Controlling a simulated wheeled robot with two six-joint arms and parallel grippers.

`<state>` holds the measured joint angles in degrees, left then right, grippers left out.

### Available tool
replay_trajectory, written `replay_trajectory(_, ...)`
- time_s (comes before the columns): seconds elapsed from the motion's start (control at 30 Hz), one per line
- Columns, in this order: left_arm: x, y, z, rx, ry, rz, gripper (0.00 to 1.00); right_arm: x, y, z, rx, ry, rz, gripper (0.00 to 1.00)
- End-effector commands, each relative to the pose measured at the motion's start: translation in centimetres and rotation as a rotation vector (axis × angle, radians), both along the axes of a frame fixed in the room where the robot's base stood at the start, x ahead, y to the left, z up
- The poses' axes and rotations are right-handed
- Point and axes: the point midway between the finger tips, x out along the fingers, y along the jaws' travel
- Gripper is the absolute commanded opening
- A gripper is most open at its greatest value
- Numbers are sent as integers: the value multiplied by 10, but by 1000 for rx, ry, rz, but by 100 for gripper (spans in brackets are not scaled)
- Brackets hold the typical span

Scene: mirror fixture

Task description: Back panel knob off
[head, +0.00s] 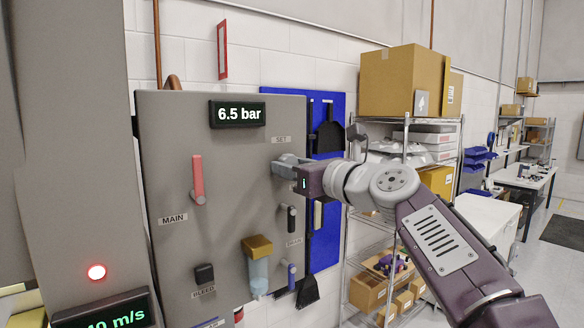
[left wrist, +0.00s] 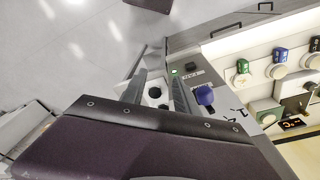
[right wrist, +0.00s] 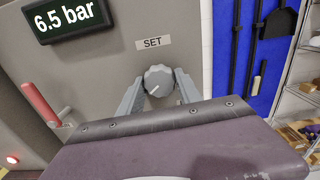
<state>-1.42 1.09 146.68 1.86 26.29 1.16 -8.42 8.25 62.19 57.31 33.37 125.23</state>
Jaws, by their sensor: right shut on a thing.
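A grey panel (head: 225,180) carries a round grey knob (right wrist: 158,79) below a SET label (right wrist: 153,42). In the right wrist view the knob's white pointer line slants toward the lower left. My right gripper (right wrist: 158,88) is shut on the knob, one finger on each side. In the head view the right gripper (head: 287,167) reaches the panel's upper right part and largely hides the knob. The display (head: 237,114) above reads 6.5 bar. My left gripper (left wrist: 160,92) shows only in the left wrist view, its fingers apart with nothing clearly between them.
The panel also bears a red MAIN lever (head: 197,178), a black BLEED knob (head: 204,273), a small black DRAIN handle (head: 291,219) and a brass-topped clear bowl (head: 257,265) that sticks out. A blue tool board (head: 326,232) and wire shelving (head: 347,283) stand to the right.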

Motion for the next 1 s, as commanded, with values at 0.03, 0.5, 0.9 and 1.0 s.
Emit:
replay_trajectory(0.03,0,0,0,0,0,0,36,0,0,0,-24,-19,0,0)
replay_trajectory(0.5,0,0,-5,0,0,0,36,1,-1,0,-375,-275,-1,1)
replay_trajectory(0.9,0,0,-12,0,0,0,36,1,-2,1,-682,-499,-4,1)
replay_trajectory(1.0,0,0,-14,0,0,0,36,1,-2,1,-759,-555,-4,1)
